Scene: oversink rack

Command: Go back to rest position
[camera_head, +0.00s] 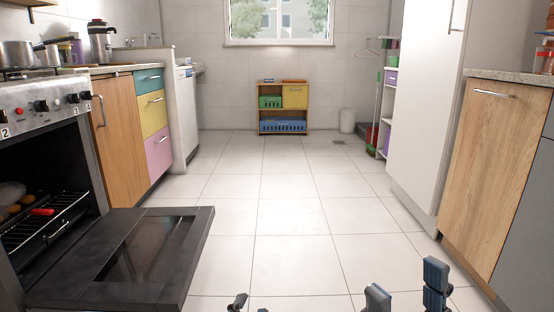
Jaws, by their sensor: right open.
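My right gripper (406,288) shows at the bottom edge, right of centre. Its two grey-blue fingers stand apart over the white tiled floor (291,215), with nothing between them. Dark tips of my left gripper (249,305) just reach into the bottom edge near the middle. Most of it is cut off, so its opening cannot be judged. Neither gripper touches anything that I can see.
The oven door (190,262) hangs open at the lower left, with a rack (75,208) inside. A wooden cabinet (498,165) and white tall cupboard (414,110) line the right. A small shelf (307,107) stands at the back wall. The floor between is clear.

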